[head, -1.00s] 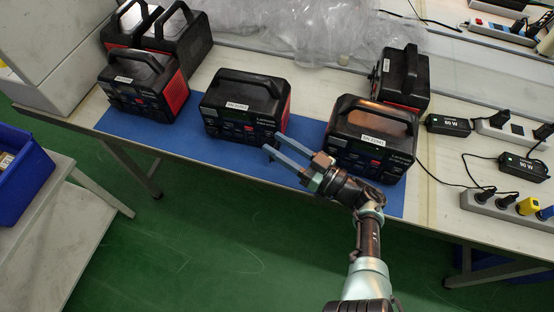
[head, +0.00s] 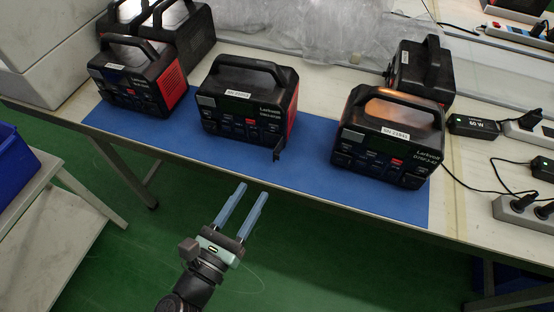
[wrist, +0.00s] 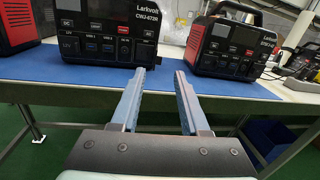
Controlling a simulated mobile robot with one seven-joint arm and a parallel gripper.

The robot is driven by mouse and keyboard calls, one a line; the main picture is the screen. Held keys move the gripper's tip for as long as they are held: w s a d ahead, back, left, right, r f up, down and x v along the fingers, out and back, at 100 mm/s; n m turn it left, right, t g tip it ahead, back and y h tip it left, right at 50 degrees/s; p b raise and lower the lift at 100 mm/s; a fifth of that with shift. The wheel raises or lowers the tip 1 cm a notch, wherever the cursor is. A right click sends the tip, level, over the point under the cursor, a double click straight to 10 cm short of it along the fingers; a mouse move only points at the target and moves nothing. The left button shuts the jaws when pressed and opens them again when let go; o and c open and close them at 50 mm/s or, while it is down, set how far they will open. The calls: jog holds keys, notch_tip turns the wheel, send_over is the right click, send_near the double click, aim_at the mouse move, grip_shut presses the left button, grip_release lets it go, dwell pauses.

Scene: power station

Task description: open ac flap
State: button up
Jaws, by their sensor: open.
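The middle black power station (head: 248,103) stands on the blue mat, its front face toward me. A small dark flap (head: 277,153) sticks outward from the lower right of that front; it looks swung open. In the wrist view this station (wrist: 85,30) fills the upper left, with its ports and Larkvolt label showing. The flap cannot be made out clearly there. My gripper (head: 252,190) is open and empty, in front of the table edge and apart from the station. In the wrist view its two blue-grey fingers (wrist: 161,73) point toward the station's right edge.
Another power station (head: 388,135) stands to the right on the blue mat (head: 310,165), with one more behind it. Several others stand at the left. Chargers and power strips (head: 525,208) lie at the far right. Open floor lies before the table.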

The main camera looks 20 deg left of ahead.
aim_at(277, 156)
jog(key=shift+m, duration=0.5)
jog(key=w, duration=0.3)
jog(key=w+d+p, duration=0.1)
jog(key=w, duration=0.2)
jog(key=w+d, duration=0.1)
jog(key=w, duration=0.2)
jog(key=shift+w+f+p, duration=0.15)
jog(key=shift+w+p, duration=0.2)
jog(key=shift+w, duration=0.4)
jog(key=shift+w+d, duration=0.1)
jog(key=shift+w, duration=0.65)
jog(key=shift+f, duration=0.1)
jog(key=shift+c, duration=0.2)
grip_shut()
